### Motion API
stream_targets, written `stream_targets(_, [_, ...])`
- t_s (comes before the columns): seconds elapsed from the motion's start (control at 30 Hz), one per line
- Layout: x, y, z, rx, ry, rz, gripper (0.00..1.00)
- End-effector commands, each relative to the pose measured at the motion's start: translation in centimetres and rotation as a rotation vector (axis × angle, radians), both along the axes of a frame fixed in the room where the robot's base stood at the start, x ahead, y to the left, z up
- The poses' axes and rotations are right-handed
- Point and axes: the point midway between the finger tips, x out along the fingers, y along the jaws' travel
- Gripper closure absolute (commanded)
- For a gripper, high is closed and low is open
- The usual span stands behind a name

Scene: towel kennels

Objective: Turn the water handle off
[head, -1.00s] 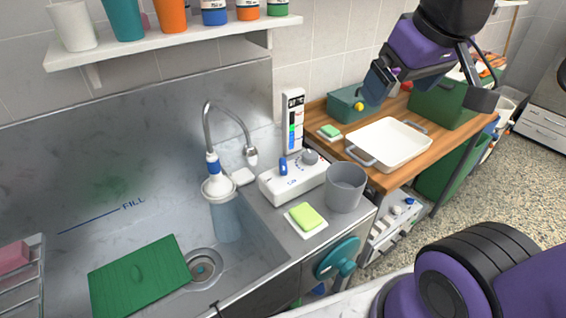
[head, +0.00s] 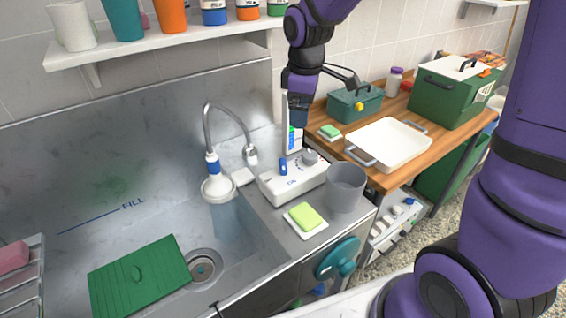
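A white control box (head: 292,183) sits on the counter right of the sink. It bears a small upright blue handle (head: 283,166) and a grey round knob (head: 310,157) with blue marks beside it. Small blue lettering shows on its front, too small to read surely. A curved tap (head: 228,113) and a white spray head (head: 218,187) with a blue collar are over the sink. A faint bluish column shows below the head. My gripper (head: 297,121) hangs pointing down just above and behind the box, in front of the tall gauge, apart from the handle. Its finger gap is not clear.
A grey bucket (head: 345,187) and a green sponge (head: 306,216) on a white dish stand close to the box. A teal wheel (head: 338,258) is on the counter front. A white tray (head: 388,142) lies on the wooden bench. A shelf (head: 170,40) hangs above.

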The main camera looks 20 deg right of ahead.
Motion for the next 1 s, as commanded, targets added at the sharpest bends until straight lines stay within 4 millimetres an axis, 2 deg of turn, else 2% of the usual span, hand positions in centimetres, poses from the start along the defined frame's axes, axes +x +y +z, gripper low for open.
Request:
stream_targets(0.1, [1.9, 1.1, -3.1, -0.003, 0.045, 0.104, 0.06])
stream_targets(0.33, [4.0, 2.7, -7.4, 0.003, 0.095, 0.254, 0.06])
stream_targets(0.67, [4.5, 3.2, -10.0, 0.005, 0.110, 0.300, 0.06])
stream_targets(1.0, [4.4, 3.1, -15.8, 0.005, 0.111, 0.298, 0.06])
